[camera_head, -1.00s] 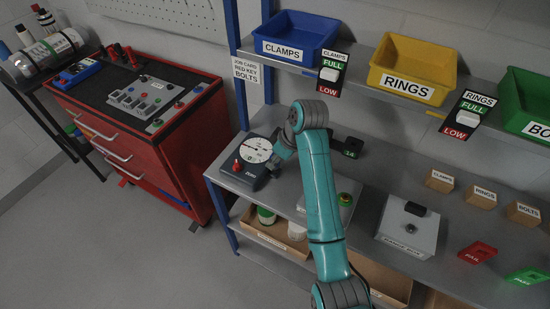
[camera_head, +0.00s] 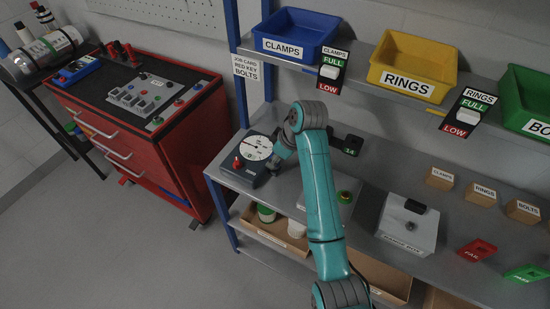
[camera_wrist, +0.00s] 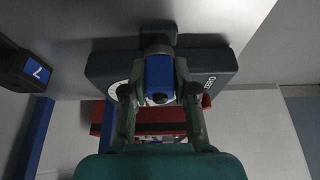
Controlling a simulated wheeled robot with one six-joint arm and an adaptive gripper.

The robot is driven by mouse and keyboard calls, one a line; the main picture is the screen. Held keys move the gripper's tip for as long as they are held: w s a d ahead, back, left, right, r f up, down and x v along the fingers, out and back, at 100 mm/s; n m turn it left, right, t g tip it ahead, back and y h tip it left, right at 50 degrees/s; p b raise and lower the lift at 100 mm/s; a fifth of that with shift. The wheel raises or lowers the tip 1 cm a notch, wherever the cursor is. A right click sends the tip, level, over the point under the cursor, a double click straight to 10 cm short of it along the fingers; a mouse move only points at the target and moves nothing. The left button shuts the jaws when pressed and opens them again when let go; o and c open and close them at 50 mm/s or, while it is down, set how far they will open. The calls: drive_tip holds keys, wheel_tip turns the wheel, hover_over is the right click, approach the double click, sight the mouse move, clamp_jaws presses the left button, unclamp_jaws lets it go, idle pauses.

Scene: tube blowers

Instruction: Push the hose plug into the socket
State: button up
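My gripper (camera_head: 275,162) is at the right side of a dark grey gauge box (camera_head: 228,170) with a white dial, on the bench. In the wrist view the two fingers of my gripper (camera_wrist: 160,80) are closed in on both sides of a blue block with a dark round end (camera_wrist: 160,74), apparently the hose plug. A grey collar (camera_wrist: 157,44) sits just beyond it, against the dark gauge box (camera_wrist: 105,62). Whether the plug is seated in a socket is hidden by the plug and fingers. I see no clear hose.
A grey box with a black top piece (camera_head: 407,228) is to the right. A red knob (camera_head: 238,162) rises from the gauge box. The red tool cabinet (camera_head: 180,165) is left of the bench.

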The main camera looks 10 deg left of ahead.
drive_tip(key=o, duration=0.4)
drive_tip(key=shift+c, duration=0.2)
drive_tip(key=shift+r, duration=0.1)
drive_tip(key=shift+d+r, duration=0.15)
drive_tip(key=shift+r, duration=0.1)
drive_tip(key=s+d, duration=0.1)
drive_tip(key=d, duration=0.2)
drive_tip(key=s+d, duration=0.1)
drive_tip(key=d, duration=0.3)
drive_tip(key=s+d, duration=0.2)
drive_tip(key=d, duration=0.2)
drive_tip(key=shift+s+d+r, duration=0.1)
drive_tip(key=shift+d+r, duration=0.1)
